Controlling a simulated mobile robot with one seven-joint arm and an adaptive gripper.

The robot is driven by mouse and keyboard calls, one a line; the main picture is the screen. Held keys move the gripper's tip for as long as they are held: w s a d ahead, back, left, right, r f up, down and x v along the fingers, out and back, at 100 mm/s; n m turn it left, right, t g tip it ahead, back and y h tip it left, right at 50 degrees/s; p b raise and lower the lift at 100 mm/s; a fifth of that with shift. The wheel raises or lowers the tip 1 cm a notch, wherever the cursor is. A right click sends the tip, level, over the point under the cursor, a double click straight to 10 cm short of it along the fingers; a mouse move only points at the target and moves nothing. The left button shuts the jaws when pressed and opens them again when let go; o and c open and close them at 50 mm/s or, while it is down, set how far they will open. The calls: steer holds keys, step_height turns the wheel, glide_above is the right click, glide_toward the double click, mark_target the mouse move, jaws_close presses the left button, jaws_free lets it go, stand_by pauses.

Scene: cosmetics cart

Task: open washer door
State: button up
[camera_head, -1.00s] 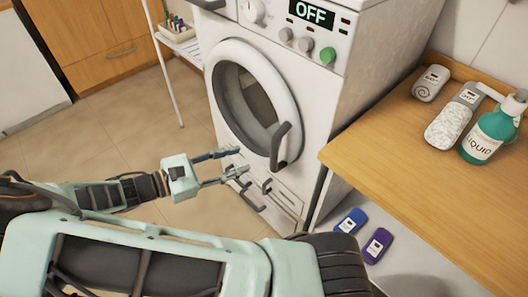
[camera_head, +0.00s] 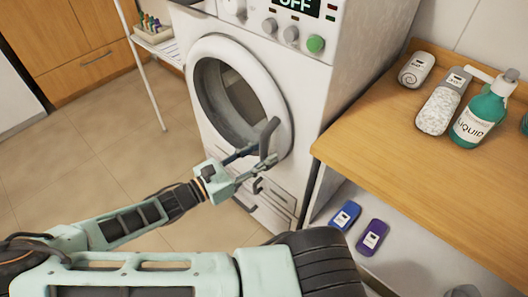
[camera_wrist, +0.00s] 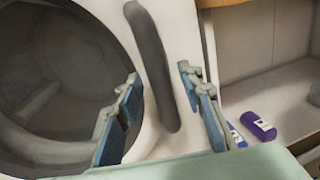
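The white washer (camera_head: 300,90) stands in the middle of the head view. Its round door (camera_head: 282,120) has a white ring and dark glass, and it looks closed. A dark grey handle (camera_head: 268,140) sits at the door's right side. My gripper (camera_head: 258,165) is at the lower part of the handle. In the wrist view, my gripper (camera_wrist: 165,105) is open, with one finger on each side of the handle (camera_wrist: 152,65). The handle lies between and beyond the fingertips; whether they touch it I cannot tell. The glass (camera_wrist: 60,85) fills the left of the wrist view.
A wooden counter (camera_head: 420,170) stands right of the washer, with a green liquid bottle (camera_head: 478,118) and other containers on it. Blue (camera_head: 345,215) and purple (camera_head: 372,238) packs lie on the shelf below. A white rack (camera_head: 160,42) stands at the left.

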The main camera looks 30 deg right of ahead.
steer(key=shift+d, duration=0.55)
jaws_close()
